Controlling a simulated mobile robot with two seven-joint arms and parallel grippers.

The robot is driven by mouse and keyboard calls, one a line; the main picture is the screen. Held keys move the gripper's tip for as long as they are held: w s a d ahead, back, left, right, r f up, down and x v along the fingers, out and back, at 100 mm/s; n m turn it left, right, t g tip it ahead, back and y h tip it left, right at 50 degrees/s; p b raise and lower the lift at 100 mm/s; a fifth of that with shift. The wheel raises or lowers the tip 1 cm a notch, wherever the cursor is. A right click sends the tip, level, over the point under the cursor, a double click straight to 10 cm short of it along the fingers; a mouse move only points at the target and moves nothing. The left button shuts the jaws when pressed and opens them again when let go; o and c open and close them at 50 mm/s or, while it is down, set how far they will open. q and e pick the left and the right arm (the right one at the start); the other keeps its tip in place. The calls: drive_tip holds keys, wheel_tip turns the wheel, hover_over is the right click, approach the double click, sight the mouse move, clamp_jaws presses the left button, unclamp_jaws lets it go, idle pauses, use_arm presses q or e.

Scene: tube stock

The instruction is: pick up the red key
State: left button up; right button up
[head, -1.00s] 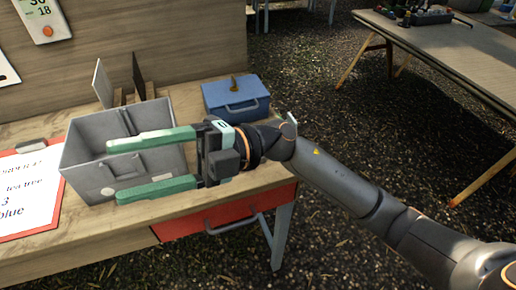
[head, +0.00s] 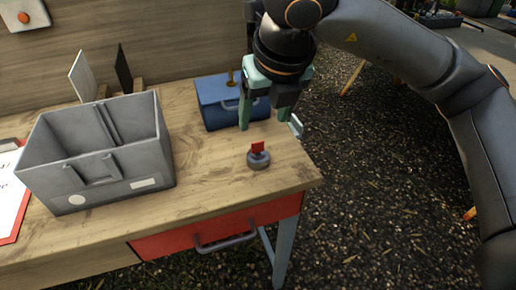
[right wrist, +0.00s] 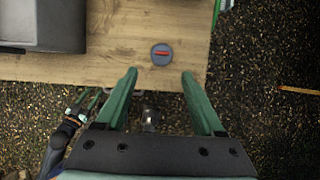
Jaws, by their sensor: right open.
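The red key (head: 258,147) is a small red upright tab on a round grey base (head: 258,161), standing on the workbench near its front right corner. In the right wrist view the key (right wrist: 161,53) is a thin red bar on the grey disc, just beyond and between the fingertips. My right gripper (head: 264,118) is open, empty and pointing down, above and behind the key in the head view. Its green fingers (right wrist: 160,73) also show in the right wrist view. What looks like my left gripper (right wrist: 93,101) shows small at the lower left there; its jaws are unclear.
A grey open bin (head: 95,198) stands left of the key. A blue box (head: 214,110) with a handle is behind the key, close to my right gripper. A red drawer (head: 220,228) is under the front edge. The wood around the key is clear.

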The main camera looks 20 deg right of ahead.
sight(258, 142)
drive_tip(key=x, duration=0.6)
drive_tip(key=shift+f, duration=0.15)
drive_tip(key=shift+d+x, duration=0.2)
drive_tip(key=shift+x, duration=2.45)
drive_tip(key=shift+w, duration=0.15)
clamp_jaws()
